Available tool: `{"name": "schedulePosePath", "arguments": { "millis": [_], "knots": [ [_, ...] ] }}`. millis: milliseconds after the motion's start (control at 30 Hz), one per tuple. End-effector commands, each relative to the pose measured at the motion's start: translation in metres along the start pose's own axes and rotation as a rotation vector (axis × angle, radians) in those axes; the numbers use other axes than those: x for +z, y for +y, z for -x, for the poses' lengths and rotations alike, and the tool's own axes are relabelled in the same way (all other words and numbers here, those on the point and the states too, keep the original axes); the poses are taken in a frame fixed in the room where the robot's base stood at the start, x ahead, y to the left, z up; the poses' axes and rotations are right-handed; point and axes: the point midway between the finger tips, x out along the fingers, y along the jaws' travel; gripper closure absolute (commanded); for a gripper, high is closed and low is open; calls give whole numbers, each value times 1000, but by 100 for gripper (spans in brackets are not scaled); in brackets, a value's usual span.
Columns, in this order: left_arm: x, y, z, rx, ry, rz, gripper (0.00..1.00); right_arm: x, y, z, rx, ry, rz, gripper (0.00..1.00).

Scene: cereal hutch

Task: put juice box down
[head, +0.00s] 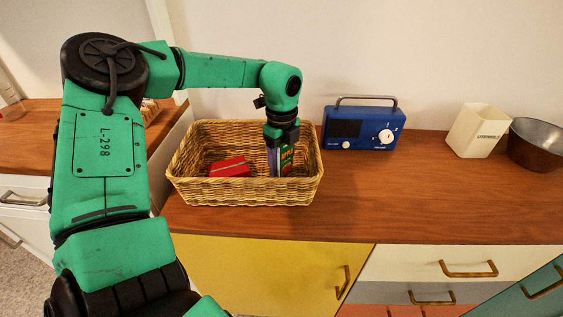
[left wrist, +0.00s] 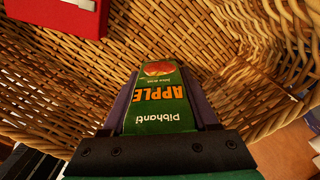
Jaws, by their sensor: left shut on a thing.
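The juice box (head: 287,159) is green with orange lettering reading "APPLE" and stands roughly upright inside the wicker basket (head: 245,192), toward its right side. In the left wrist view the juice box (left wrist: 160,98) lies between the two fingers of my left gripper (left wrist: 163,105). My left gripper (head: 279,160) points down into the basket and is shut on the juice box. The lower end of the box is hidden by the basket's front wall, so I cannot tell whether it touches the bottom. My right gripper is not in view.
A red box (head: 230,167) lies in the basket's left part; it also shows in the left wrist view (left wrist: 62,14). A blue radio (head: 362,128) stands right of the basket. A cream container (head: 478,131) and metal bowl (head: 537,145) stand farther right. The wooden top between is clear.

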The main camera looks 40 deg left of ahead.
Motion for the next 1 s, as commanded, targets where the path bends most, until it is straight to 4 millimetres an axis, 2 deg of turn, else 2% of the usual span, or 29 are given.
{"name": "schedulePosePath", "arguments": {
  "millis": [300, 333, 400, 667, 800, 867, 1000],
  "knots": [
    [0, -1, -6, -3, -1, 0, 100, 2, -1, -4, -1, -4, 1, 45],
    [0, 0, -6, -2, -1, 0, 36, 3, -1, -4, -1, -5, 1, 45],
    [0, 0, -4, -2, -1, 0, 10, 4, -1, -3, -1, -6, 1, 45],
    [0, 0, -4, -2, 0, 0, 10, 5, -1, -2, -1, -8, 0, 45],
    [0, -1, 4, -4, -1, 0, 10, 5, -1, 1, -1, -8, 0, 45],
    [0, -1, 14, -5, -3, 0, 10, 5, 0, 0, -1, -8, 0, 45],
    [1, -2, 51, -7, -4, 1, 10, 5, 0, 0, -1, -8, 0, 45]
  ]
}}
